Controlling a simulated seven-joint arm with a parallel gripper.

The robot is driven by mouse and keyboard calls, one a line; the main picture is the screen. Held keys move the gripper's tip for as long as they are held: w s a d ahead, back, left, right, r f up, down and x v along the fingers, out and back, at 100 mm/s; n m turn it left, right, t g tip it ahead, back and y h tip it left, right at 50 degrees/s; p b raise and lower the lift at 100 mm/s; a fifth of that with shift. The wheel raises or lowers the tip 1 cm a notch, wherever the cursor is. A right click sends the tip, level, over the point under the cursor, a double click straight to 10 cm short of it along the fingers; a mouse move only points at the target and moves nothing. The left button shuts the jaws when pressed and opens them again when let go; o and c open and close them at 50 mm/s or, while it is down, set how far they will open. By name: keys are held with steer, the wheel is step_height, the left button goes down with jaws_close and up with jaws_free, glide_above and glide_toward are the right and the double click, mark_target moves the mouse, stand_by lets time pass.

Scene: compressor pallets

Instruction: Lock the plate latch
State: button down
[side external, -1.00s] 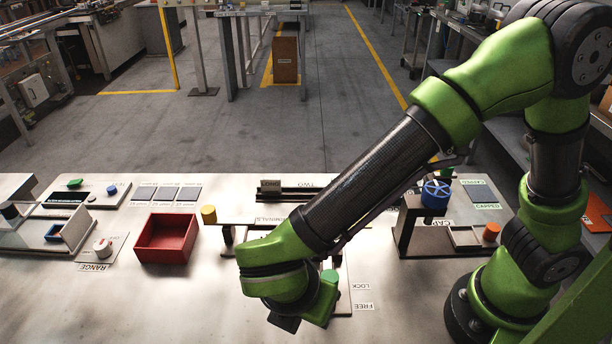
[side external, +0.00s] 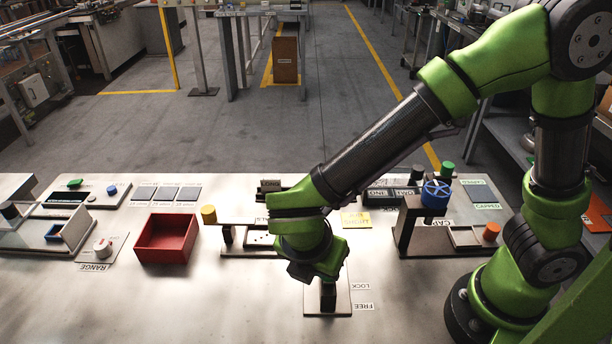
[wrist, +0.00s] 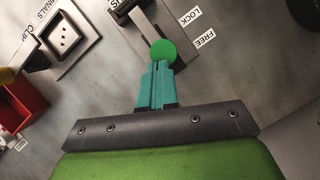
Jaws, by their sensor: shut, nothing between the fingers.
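The plate latch shows a round green knob (wrist: 163,52) in the wrist view, over a grey plate. The LOCK label (wrist: 188,17) and FREE label (wrist: 204,38) lie to the right of the knob. My gripper (wrist: 157,68) has its teal fingers shut together and empty. Their tips are right at the near side of the knob; I cannot tell if they touch it. In the side view the latch's base plate (side external: 342,303) shows below my wrist, with LOCK (side external: 361,286) and FREE (side external: 364,307) beside it. My wrist hides the knob and fingertips there.
A red bin (side external: 167,240) stands on the table to the left. A terminal fixture with a yellow knob (side external: 209,214) is behind and left of my wrist. A stand with a blue wheel (side external: 435,193) is at right. The front table is clear.

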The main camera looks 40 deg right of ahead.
steer(key=shift+w+d, duration=0.5)
steer(key=shift+d, duration=0.05)
steer(key=shift+a, duration=0.1)
steer(key=s+a+r, duration=0.2)
steer(key=a+r, duration=0.5)
steer(key=r, duration=0.2)
steer(key=shift+s+r, duration=0.15)
steer(key=shift+s, duration=0.05)
steer(key=shift+a, duration=0.1)
